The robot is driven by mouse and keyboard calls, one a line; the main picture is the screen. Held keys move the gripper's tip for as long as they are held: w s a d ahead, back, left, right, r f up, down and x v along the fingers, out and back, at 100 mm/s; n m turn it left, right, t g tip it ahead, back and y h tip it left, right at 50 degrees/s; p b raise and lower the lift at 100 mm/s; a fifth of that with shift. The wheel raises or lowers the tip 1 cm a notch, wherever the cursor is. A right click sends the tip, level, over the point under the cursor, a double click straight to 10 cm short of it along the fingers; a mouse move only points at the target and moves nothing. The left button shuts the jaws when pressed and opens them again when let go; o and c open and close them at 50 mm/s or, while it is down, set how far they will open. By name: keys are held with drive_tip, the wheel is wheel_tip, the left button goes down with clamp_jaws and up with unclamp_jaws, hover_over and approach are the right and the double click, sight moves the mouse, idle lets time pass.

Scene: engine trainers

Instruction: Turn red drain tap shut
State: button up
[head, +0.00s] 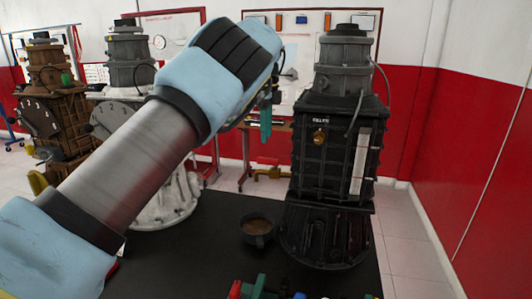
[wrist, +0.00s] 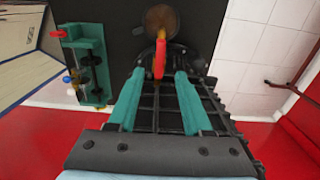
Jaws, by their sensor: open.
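A red tap handle (wrist: 159,58) shows in the wrist view against the dark engine, its long side running up and down in the picture. My gripper (wrist: 160,73) is open, with one teal fingertip on each side of the handle's lower end. I cannot tell whether the fingers touch it. The black engine trainer (head: 337,150) stands upright on the right in the head view, with a brass plug on its front. In that view my arm hides most of my gripper (head: 265,125), and I cannot make out the red handle.
A dark mug (head: 257,226) with brown liquid stands on the black table (head: 215,250), left of the engine's base. A green fitting (wrist: 92,65) with red and blue knobs lies left of my fingers. White and rusty brown (head: 50,105) trainers stand at left.

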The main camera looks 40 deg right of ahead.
sight(266, 158)
wheel_tip(266, 158, down, 8)
drive_tip(key=shift+r+p, duration=0.15)
drive_tip(key=shift+p, duration=1)
clamp_jaws()
